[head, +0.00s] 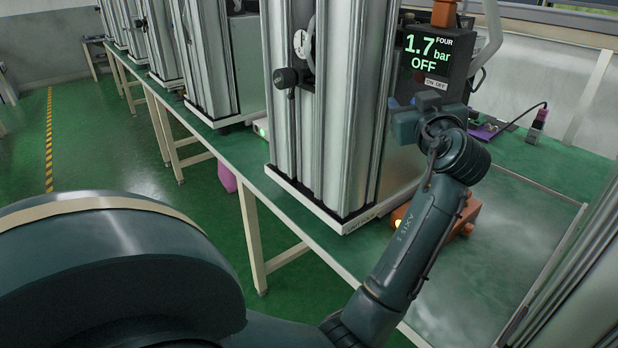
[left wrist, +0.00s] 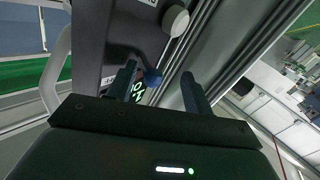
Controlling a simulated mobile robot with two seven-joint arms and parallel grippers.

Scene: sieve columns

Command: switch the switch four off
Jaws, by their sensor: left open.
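The unit marked FOUR (head: 436,58) has a dark display reading "1.7 bar OFF" in green. An ON OFF label (head: 436,83) sits below the display. My left gripper (head: 415,106) is just below and in front of this label, and the switch itself is hidden behind it in the head view. In the left wrist view the two fingers of my left gripper (left wrist: 160,80) are apart. Part of the green display text (left wrist: 138,92) shows between them, with a small blue piece near the left finger; I cannot tell if it is the switch. My right gripper is not in view.
A tall metal sieve column (head: 335,100) stands left of the unit on the green bench. An orange device (head: 462,215) lies behind my left forearm. A purple item (head: 485,130) and a small bottle (head: 538,122) stand further right. More columns line the bench at the left.

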